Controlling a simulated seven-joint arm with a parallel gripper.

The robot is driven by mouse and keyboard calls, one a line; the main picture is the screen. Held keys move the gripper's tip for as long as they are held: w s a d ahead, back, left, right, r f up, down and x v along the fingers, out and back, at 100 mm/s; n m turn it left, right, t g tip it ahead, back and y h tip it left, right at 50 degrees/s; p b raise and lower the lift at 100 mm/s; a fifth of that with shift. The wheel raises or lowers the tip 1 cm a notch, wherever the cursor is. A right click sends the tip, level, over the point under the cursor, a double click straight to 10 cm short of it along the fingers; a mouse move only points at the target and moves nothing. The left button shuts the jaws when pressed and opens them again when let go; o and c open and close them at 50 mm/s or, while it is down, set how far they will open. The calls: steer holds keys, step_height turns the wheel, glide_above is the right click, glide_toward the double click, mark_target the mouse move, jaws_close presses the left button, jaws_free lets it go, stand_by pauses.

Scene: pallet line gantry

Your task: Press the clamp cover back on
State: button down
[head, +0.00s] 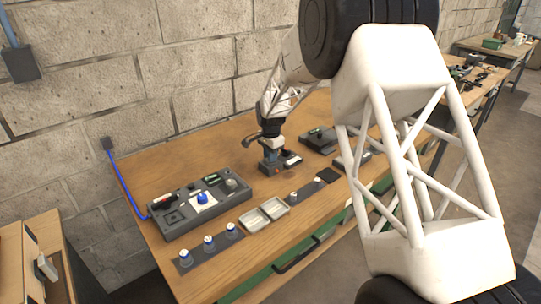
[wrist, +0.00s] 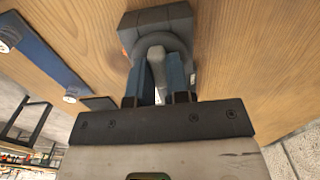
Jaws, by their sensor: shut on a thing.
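My gripper (head: 272,142) points down at a small dark grey unit (head: 268,168) on the wooden bench in the head view. The unit has an orange spot on its front and a pale part on its right side. In the wrist view my two blue-grey fingers (wrist: 161,72) are close together, with a narrow pale strip between them. Their tips reach a grey block with a rounded collar (wrist: 178,42), which I take to be the clamp cover. The fingers hide the grip itself. I cannot tell whether the cover is seated.
A grey control panel (head: 170,228) with a blue knob (head: 202,198) stands at the left. Dark blocks (head: 320,140) sit right of the unit. A block wall stands behind.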

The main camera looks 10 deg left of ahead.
stand_by(0.8)
steer(key=c, duration=0.5)
jaws_free()
steer(key=shift+c, duration=0.2)
steer(key=shift+r, duration=0.15)
steer(key=shift+r, duration=3.3)
jaws_close()
